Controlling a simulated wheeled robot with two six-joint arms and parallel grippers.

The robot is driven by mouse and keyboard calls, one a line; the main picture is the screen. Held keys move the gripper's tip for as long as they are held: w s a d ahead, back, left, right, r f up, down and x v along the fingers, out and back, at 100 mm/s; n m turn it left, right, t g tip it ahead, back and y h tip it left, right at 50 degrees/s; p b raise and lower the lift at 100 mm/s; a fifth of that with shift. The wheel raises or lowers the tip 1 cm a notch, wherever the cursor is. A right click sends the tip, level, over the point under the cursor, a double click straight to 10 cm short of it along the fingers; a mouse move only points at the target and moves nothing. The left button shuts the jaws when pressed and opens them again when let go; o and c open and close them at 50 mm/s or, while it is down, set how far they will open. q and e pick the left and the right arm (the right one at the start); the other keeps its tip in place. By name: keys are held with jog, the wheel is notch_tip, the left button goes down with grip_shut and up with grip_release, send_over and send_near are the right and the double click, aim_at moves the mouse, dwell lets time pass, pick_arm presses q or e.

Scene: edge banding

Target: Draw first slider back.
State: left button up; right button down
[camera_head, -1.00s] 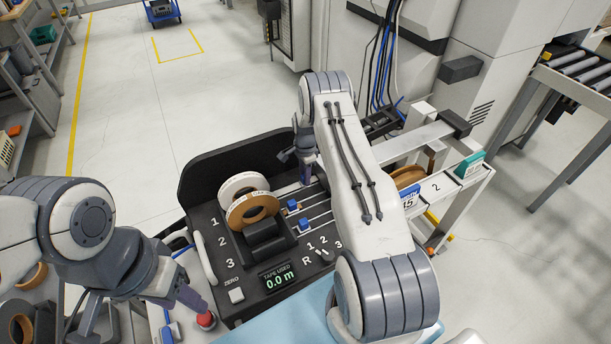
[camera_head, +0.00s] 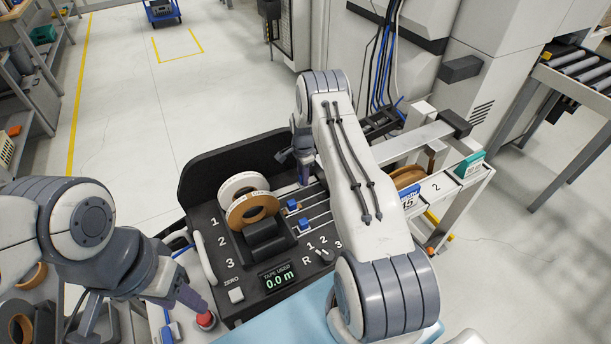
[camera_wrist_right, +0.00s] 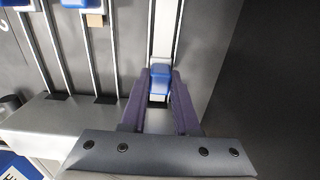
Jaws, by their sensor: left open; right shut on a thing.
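The first slider, a blue block (camera_wrist_right: 160,78) on a pale rail, sits between the two dark fingers of my right gripper (camera_wrist_right: 160,98) in the right wrist view. The gripper is shut on it. In the head view my right gripper (camera_head: 304,174) is at the far rail of the black panel (camera_head: 243,270), and the slider there is hidden by the fingers. Two other blue sliders, the nearer (camera_head: 304,224) and the middle one (camera_head: 292,204), sit on their own rails. My left gripper (camera_head: 198,304) is open, over a red button (camera_head: 205,321) left of the panel.
White and brown tape rolls (camera_head: 252,208) stand on the panel beside the rails. A display (camera_head: 279,277) reads 0.0 m, next to a selector knob (camera_head: 325,255). A white numbered rack (camera_head: 436,190) stands right of my right arm.

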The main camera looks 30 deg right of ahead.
aim_at(281, 194)
jog(key=a, duration=0.5)
jog(key=a+b, duration=0.1)
jog(key=a, duration=0.1)
jog(key=shift+w+a, duration=0.3)
jog(key=shift+a, duration=0.55)
jog(key=c, duration=1.1)
grip_release()
jog(key=shift+a, duration=0.1)
jog(key=o, duration=0.5)
jog(key=shift+a, duration=0.1)
jog(key=shift+c, duration=0.2)
jog(key=shift+d, duration=0.2)
jog(key=shift+r, duration=0.1)
